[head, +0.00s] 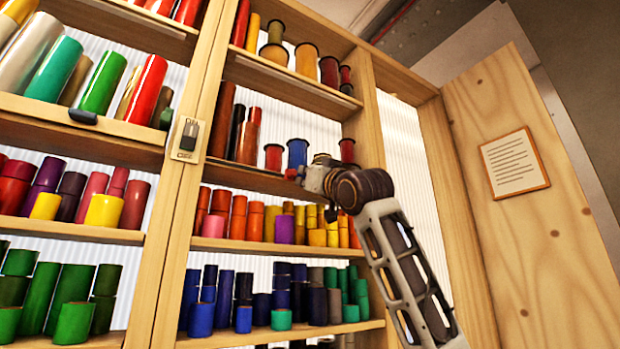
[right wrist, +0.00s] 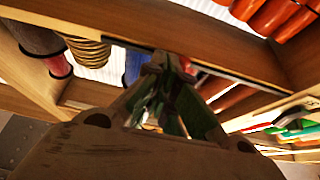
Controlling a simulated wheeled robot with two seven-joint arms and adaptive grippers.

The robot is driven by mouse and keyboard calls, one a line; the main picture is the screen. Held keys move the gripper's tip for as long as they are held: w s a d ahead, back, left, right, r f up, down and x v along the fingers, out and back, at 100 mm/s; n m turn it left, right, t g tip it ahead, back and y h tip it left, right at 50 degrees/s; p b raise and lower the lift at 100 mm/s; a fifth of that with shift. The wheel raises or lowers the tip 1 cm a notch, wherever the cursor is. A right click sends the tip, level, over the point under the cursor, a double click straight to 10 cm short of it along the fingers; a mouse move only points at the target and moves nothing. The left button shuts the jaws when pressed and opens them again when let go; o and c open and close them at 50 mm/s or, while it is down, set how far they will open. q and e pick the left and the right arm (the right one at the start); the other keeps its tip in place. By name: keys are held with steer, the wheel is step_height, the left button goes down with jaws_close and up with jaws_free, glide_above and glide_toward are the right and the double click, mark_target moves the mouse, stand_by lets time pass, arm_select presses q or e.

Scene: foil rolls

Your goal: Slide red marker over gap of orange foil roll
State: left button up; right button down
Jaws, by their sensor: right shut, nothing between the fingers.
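My right gripper (head: 309,175) is at the front edge of the middle shelf, its fingers shut with nothing between them. In the right wrist view its fingertips (right wrist: 167,68) are close to the dark rail along a shelf edge. A small dark red piece (head: 291,173), perhaps the red marker, shows at the shelf edge just left of the fingers; whether they touch it I cannot tell. Orange foil rolls (head: 239,207) stand on the shelf below, left of the gripper. Which gap is meant is unclear. My left gripper is out of view.
Wooden shelves hold many coloured rolls. Blue (head: 297,153) and red spools stand just above my right gripper. A dark slider (head: 83,117) sits on the left shelf edge. A latch (head: 188,138) is on the upright. An open wooden door (head: 520,230) with a notice stands right.

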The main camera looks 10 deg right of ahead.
steer(key=s+a, duration=0.2)
steer(key=a, duration=0.4)
steer(key=shift+s+a, duration=0.25)
steer(key=shift+a, duration=0.1)
stand_by(3.3)
steer(key=shift+w+d, duration=0.1)
steer(key=shift+d, duration=0.05)
stand_by(0.4)
steer(key=shift+s+d+b, duration=0.25)
steer(key=shift+s+b, duration=0.1)
steer(key=shift+s, duration=0.35)
steer(key=shift+s+d+b, duration=0.25)
steer(key=shift+s+b, duration=0.15)
steer(key=shift+s, duration=0.35)
steer(key=shift+s+d+b, duration=0.25)
steer(key=shift+s+b, duration=0.1)
steer(key=shift+s, duration=0.35)
steer(key=shift+b+v, duration=1.75)
steer(key=shift+v, duration=0.8)
